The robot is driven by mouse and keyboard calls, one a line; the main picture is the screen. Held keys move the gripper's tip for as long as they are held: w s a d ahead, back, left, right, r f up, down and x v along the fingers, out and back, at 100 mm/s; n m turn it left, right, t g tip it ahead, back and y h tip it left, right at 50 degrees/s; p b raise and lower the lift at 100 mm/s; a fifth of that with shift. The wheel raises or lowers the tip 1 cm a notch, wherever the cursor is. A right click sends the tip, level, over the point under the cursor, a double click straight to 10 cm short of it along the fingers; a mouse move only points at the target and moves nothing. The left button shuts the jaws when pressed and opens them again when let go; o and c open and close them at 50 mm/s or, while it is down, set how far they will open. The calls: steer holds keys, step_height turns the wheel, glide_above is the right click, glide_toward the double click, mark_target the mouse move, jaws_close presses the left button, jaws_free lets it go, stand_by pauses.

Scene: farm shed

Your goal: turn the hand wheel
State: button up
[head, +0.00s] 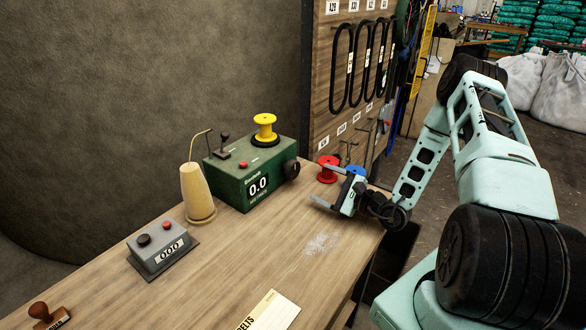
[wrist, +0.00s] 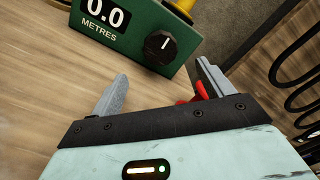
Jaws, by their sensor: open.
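The hand wheel appears to be the black round knob (head: 291,169) on the right end of the green box (head: 238,180), which reads 0.0 metres. In the wrist view the knob (wrist: 157,47) carries a short white line, close to upright. My gripper (head: 320,184) is open and empty, to the right of the knob and apart from it. In the wrist view the knob lies beyond and between the fingertips of my gripper (wrist: 162,72). Nothing hides the knob's face there.
A yellow spool (head: 265,128) and a small lever sit on the green box. Red (head: 327,168) and blue (head: 355,172) spools lie close behind my gripper. The bench front is mostly clear.

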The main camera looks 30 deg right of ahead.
mark_target(294, 170)
steer(key=p+x, duration=0.2)
steer(key=x, duration=0.9)
steer(key=shift+w+a, duration=0.15)
steer(key=shift+w, duration=0.2)
steer(key=c, duration=1)
